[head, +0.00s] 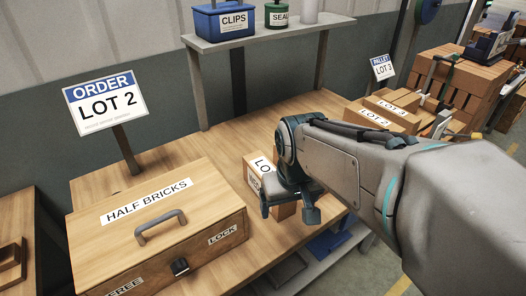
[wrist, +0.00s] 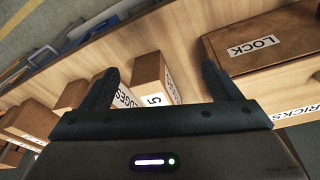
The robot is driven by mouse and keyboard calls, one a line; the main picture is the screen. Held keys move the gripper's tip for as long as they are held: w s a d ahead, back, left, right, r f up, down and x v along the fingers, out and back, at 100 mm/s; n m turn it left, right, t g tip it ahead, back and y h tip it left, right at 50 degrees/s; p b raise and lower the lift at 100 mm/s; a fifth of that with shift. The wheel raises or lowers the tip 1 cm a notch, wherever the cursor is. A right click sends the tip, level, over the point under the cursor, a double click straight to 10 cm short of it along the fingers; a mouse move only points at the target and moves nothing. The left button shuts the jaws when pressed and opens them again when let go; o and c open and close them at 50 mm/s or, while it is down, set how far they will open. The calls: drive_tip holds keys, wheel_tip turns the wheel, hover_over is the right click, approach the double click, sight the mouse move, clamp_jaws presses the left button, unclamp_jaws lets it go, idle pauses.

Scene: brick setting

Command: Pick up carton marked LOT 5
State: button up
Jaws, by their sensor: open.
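The carton (head: 252,178) stands on the wooden bench, partly hidden behind my gripper in the head view. Its top label begins "LO", and a second label on its side is partly covered. In the wrist view a carton (wrist: 149,68) bears a label ending in "5", with "EDGES" lettering next to it by the left finger. My gripper (head: 288,208) is open, its fingers pointing down towards the bench beside the carton. In the wrist view the carton shows between the fingers (wrist: 160,82), closer to the left one. I cannot tell whether they touch.
A wooden HALF BRICKS box (head: 206,204) with a handle and latch fills the bench's left. An ORDER LOT 2 sign (head: 106,101) stands behind it. Cartons marked LOT 3 (head: 408,97) and LOT 2 sit at the right. A shelf (head: 270,36) holds a CLIPS bin.

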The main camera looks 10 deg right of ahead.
drive_tip(key=w+r+n+g+p, duration=0.1)
drive_tip(key=w+r+p, duration=0.2)
drive_tip(key=w, duration=0.6)
drive_tip(key=n+g+p, duration=0.1)
drive_tip(key=n+p, duration=0.1)
drive_tip(key=p, duration=0.1)
approach(268, 169)
drive_tip(key=shift+s, duration=0.8)
drive_tip(key=shift+w+f, duration=0.25)
wheel_tip(268, 169, down, 8)
drive_tip(key=shift+w+f+p, duration=0.1)
drive_tip(key=shift+f+p, duration=0.15)
drive_tip(key=shift+p, duration=0.25)
drive_tip(key=shift+f+p, duration=0.8)
drive_tip(key=shift+f, duration=1.9)
drive_tip(key=shift+r, duration=0.1)
drive_tip(key=c, duration=1.7)
